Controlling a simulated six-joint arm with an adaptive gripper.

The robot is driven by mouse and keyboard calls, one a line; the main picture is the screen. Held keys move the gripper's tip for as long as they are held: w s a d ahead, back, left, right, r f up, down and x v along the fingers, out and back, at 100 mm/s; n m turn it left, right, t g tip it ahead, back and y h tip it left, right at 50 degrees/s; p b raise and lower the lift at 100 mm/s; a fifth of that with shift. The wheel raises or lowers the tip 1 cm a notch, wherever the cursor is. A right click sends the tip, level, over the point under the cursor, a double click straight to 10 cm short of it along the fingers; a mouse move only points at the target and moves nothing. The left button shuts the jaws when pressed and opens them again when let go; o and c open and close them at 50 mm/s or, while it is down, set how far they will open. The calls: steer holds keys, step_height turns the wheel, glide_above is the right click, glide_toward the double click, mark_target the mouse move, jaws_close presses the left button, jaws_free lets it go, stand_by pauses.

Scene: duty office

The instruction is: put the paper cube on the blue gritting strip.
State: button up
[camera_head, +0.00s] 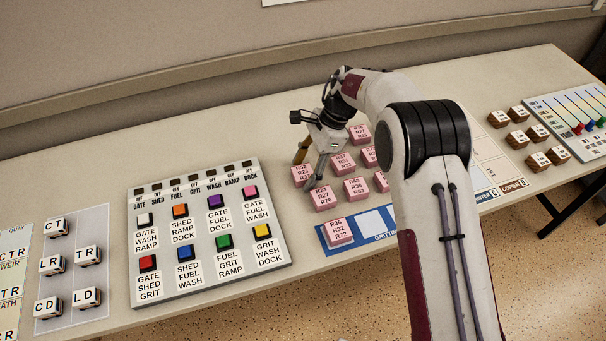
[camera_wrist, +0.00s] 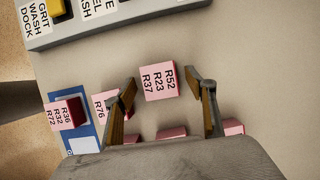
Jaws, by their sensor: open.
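Several pink paper cubes with printed labels stand in a group mid-table. The one marked R52, R23, R37 (camera_head: 303,177) is at the group's left; in the wrist view (camera_wrist: 158,81) it sits between and slightly past the fingertips. My gripper (camera_head: 306,166) is open above it, with a finger on either side; I cannot tell whether they touch it. The blue gritting strip (camera_head: 359,243) lies nearer the front, partly behind my arm. A pink cube marked R36, R32, R72 (camera_head: 338,233) stands on its left end. A white square (camera_head: 372,222) on the strip is bare.
A grey button panel (camera_head: 205,285) with coloured keys is just left of the cubes. White letter cubes (camera_head: 87,254) stand farther left. Brown blocks (camera_head: 518,139) and a slider board (camera_head: 575,120) are at the right. Other pink cubes, such as one marked R23 (camera_head: 323,198), crowd close by.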

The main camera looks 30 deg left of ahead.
mark_target(305, 171)
stand_by(0.4)
steer(key=c, duration=1.3)
steer(key=shift+c, duration=0.2)
steer(key=shift+r, duration=0.15)
step_height(305, 171, up, 10)
